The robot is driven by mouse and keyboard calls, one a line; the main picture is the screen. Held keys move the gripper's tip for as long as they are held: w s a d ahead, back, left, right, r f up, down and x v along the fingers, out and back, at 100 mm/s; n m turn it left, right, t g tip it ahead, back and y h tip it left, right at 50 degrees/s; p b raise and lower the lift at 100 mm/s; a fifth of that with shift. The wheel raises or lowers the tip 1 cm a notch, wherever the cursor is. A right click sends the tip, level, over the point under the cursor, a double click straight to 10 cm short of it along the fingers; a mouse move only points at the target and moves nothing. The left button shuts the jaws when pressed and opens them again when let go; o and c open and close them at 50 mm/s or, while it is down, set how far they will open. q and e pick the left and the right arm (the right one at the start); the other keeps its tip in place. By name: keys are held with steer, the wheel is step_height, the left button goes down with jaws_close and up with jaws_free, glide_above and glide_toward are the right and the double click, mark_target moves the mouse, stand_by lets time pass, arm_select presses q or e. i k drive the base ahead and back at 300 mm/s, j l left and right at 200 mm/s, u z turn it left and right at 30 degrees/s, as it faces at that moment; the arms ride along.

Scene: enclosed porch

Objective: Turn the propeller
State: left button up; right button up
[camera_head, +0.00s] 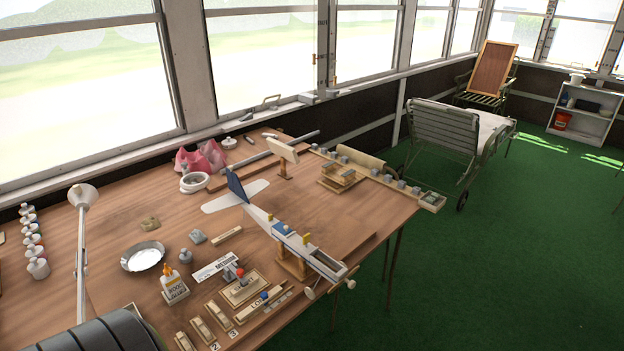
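A model airplane (290,238) stands on a wooden stand (290,262) near the right front edge of the workbench. Its blue and white tail (236,186) points to the back left, and its nose points to the front right. A thin, light propeller (343,277) seems to lie slantwise at the nose. It is small here, and its exact outline is hard to tell from the wheels close by. Neither of my grippers is in view, and nothing of mine touches the airplane.
The wooden workbench (330,212) also holds a glue bottle (174,287), a metal dish (144,257), a white lamp (82,240) and several small wooden blocks close to the airplane. Green floor (480,270) lies open to the right. A lounge chair (445,128) stands behind.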

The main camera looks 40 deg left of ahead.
mark_target(348, 281)
steer(key=u, duration=1.55)
